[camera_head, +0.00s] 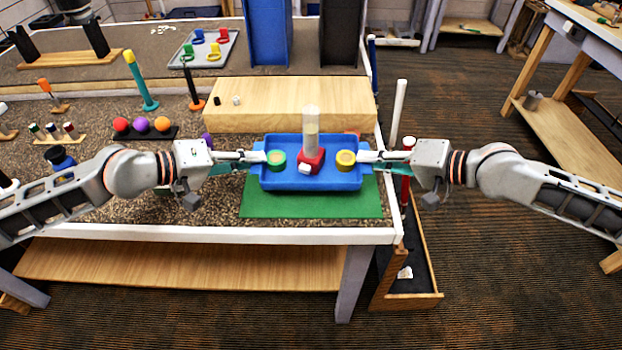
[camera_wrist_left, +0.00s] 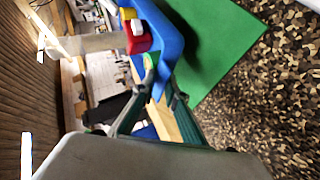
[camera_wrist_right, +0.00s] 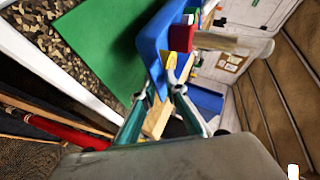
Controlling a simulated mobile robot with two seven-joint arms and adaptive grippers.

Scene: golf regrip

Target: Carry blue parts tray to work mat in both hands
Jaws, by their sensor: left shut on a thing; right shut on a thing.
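The blue parts tray (camera_head: 325,178) is in the middle of the head view, in front of the wooden block and over the back part of the green work mat (camera_head: 310,206). It holds a green ring-shaped part, a yellow one, and a red base with a clear upright tube (camera_head: 311,125) and a white piece. My left gripper (camera_head: 256,158) is shut on the tray's left end. My right gripper (camera_head: 362,157) is shut on its right end. Both wrist views show the tray's wall (camera_wrist_left: 168,45) (camera_wrist_right: 151,45) between the fingers. A gap to the mat cannot be judged surely.
A wooden block (camera_head: 290,98) stands right behind the tray. Red, orange and purple balls (camera_head: 141,124) sit on a dark holder to the left. A white post (camera_head: 398,110) and a red post (camera_head: 406,185) stand at the bench's right edge, near my right gripper.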

